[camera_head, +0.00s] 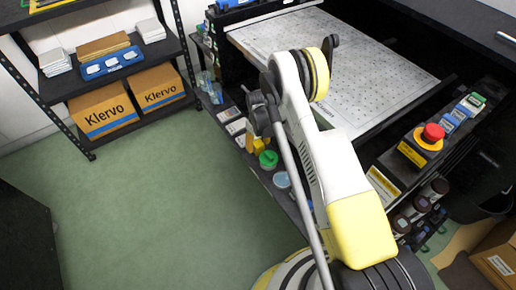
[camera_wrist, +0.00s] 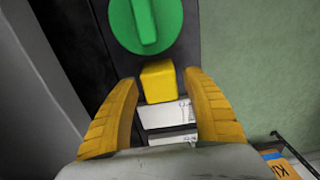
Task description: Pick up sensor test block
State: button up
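A small yellow block (camera_wrist: 158,84), which I take to be the sensor test block, shows in the wrist view on a dark narrow shelf surface. My gripper (camera_wrist: 161,80) is open, with its yellow ribbed fingers to the left and right of the block. Gaps show between the block and both fingers; how far below the fingertips it lies is unclear. In the head view my arm reaches down to the shelf, and small yellow parts show beside a green lid (camera_head: 268,158). I cannot tell there which are fingers and which is the block.
A machine with a perforated bed (camera_head: 365,85) and red emergency button (camera_head: 432,133) stands alongside. Green floor (camera_head: 150,205) is open left; shelving holds Klervo boxes (camera_head: 105,108).

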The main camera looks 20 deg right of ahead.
jog(key=c, duration=0.9)
